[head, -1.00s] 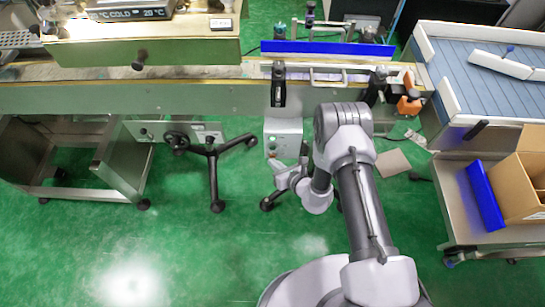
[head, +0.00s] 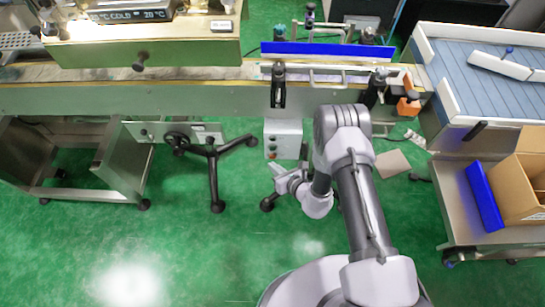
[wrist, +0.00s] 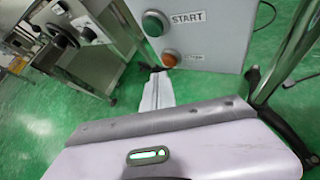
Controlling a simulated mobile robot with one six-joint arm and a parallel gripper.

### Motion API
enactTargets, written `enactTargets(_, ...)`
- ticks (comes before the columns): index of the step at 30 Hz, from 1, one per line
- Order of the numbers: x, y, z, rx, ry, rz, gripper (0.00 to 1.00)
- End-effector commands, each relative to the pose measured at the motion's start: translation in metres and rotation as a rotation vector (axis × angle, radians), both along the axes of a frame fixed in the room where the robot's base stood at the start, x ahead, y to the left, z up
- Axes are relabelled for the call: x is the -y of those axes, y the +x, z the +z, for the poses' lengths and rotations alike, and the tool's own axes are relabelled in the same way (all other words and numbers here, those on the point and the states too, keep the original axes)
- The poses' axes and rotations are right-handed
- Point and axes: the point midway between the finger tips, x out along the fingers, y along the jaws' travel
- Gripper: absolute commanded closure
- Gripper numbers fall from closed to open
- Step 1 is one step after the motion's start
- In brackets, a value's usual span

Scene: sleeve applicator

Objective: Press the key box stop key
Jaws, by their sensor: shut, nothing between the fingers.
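The key box (head: 284,135) is a light grey box under the conveyor; its keys are tiny in the head view. In the wrist view the key box (wrist: 215,30) shows a green key (wrist: 155,23) labelled START. Below it is an orange-red stop key (wrist: 169,58), its label too small to read clearly. My gripper (wrist: 158,88) is shut and empty, its narrow fingers pointing toward the box. Its fingers appear below the stop key in the picture; I see no contact. In the head view my gripper (head: 283,181) is just below the key box.
A black-legged stand (head: 213,170) with a handwheel is left of the key box. The conveyor (head: 190,95) runs above it. A metal cart (head: 490,225) with a cardboard box (head: 522,180) stands at the right. The green floor in front is open.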

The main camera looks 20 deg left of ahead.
Motion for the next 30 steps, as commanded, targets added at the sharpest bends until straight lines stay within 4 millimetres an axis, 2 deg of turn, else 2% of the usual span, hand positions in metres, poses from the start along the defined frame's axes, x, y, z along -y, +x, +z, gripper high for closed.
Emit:
enactTargets(8, 0.000, -0.002, 0.000, -0.001, -0.001, 0.000, 1.00)
enactTargets(21, 0.010, -0.043, 0.001, -0.002, 0.000, 0.001, 1.00)
enactTargets(30, 0.012, -0.049, 0.000, 0.001, -0.001, 0.000, 1.00)
